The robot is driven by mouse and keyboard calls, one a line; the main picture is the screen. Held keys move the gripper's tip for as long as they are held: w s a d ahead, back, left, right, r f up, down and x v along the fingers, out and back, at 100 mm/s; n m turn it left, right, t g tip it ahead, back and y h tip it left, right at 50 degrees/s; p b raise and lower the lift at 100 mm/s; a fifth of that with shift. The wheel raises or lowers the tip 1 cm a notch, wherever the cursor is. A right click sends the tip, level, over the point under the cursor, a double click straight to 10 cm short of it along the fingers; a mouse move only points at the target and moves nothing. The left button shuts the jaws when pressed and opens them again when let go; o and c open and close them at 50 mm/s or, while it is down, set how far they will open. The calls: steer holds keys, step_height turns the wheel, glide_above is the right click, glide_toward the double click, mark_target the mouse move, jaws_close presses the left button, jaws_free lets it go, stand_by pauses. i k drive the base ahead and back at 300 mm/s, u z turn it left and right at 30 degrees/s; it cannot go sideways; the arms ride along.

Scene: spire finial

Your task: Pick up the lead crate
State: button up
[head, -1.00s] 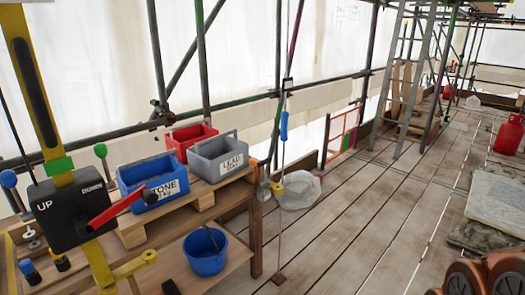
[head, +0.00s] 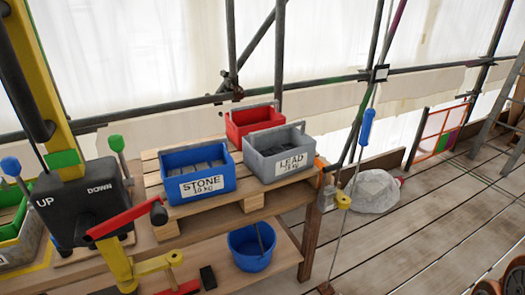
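The lead crate (head: 279,152) is a grey open box with a handle bar and a white label reading LEAD. It stands upright on a wooden pallet (head: 250,202) on the bench, at the middle of the head view. A blue crate labelled STONE (head: 199,182) is to its left, and a red crate (head: 247,121) is behind it. My gripper is not recognisable in view. Brown rounded parts, possibly of my arm, show at the lower right edge.
A black control box (head: 82,212) marked UP and DOWN, with a red lever, stands at left on a yellow post. A blue bucket (head: 251,250) sits on the lower shelf. A cord with a blue grip (head: 367,127) hangs right of the bench. Plank floor is open at right.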

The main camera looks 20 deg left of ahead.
mark_target(279, 146)
steer(key=u, duration=0.85)
steer(key=i, duration=0.9)
steer(key=u, duration=0.9)
